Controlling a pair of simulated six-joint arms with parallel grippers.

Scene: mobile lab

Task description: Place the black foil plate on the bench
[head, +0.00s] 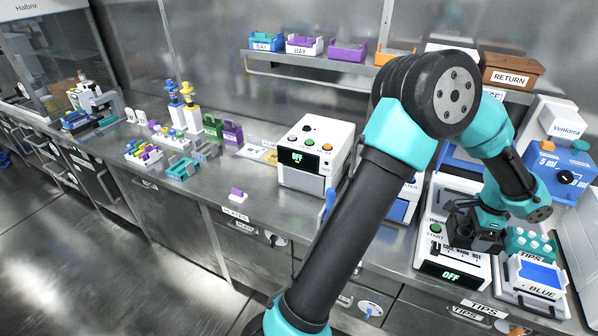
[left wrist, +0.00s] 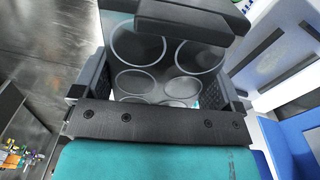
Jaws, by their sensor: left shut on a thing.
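My left gripper (head: 472,224) reaches down over a white device marked OFF (head: 450,268) at the right of the bench. In the left wrist view its two fingers (left wrist: 162,82) are shut on a dark piece with several round, light-rimmed wells. I take this piece to be the black foil plate (left wrist: 137,84); no foil can be made out on it. In the head view the held piece blends with the black gripper, so I cannot tell whether it touches the device. The bench (head: 205,190) runs along the wall. My right gripper is not in view.
A white instrument with an OFF display (head: 315,150) stands mid-bench. A small purple-topped item (head: 237,195) sits near the front edge above a PLATES label (head: 236,213). The bench around it is largely clear. A blue-topped tip box (head: 535,279) is close to the right of the gripper.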

